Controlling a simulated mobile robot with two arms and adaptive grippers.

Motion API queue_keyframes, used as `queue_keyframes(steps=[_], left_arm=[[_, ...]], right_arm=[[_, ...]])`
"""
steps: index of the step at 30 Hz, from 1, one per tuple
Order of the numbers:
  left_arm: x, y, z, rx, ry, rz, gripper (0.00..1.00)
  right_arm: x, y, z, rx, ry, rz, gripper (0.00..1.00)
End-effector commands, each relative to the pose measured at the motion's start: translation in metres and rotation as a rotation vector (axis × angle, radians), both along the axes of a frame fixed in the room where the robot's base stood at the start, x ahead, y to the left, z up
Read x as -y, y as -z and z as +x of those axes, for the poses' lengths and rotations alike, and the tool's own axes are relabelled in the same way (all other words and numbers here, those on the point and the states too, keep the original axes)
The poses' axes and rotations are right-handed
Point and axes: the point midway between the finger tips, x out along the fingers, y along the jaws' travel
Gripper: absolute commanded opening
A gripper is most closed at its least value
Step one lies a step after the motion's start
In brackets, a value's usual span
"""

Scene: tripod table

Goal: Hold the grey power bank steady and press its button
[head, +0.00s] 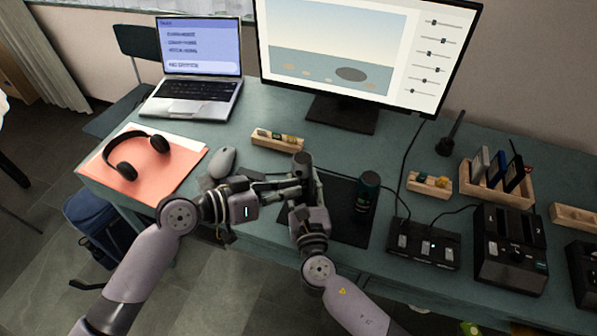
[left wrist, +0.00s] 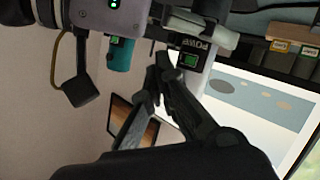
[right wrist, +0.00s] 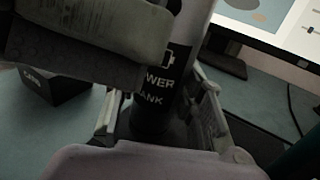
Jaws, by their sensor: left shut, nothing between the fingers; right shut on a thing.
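The grey power bank (head: 303,162) is a cylinder, held upright above the dark mat near the table's front. My right gripper (head: 309,187) is shut on it, with a finger on either side. The right wrist view shows its black "POWER BANK" label (right wrist: 163,82). My left gripper (head: 294,189) is shut and empty, reaching in from the left. In the left wrist view its fingertips (left wrist: 163,62) are close beside the power bank (left wrist: 196,52) near a lit green square; I cannot tell whether they touch. The button is not clearly made out.
A mouse (head: 222,162) and headphones (head: 137,155) lie to the left. A wooden tray (head: 277,141) is behind. A black switch box (head: 424,246) and chargers (head: 511,250) fill the right side.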

Motion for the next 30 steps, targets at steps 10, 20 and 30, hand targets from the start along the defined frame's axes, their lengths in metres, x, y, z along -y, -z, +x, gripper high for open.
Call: queue_keyframes(steps=[10, 20, 30], left_arm=[[0.002, 0.0, 0.007, 0.0, 0.0, 0.0, 0.0], [0.003, 0.0, 0.008, 0.0, 0.0, 0.0, 0.0], [0.004, 0.0, 0.012, 0.0, 0.001, -0.001, 0.0]], right_arm=[[0.0, 0.0, 0.0, 0.0, 0.0, 0.0, 0.0], [0.0, 0.0, 0.0, 0.0, 0.0, 0.0, 0.0], [0.0, 0.0, 0.0, 0.0, 0.0, 0.0, 0.0]])
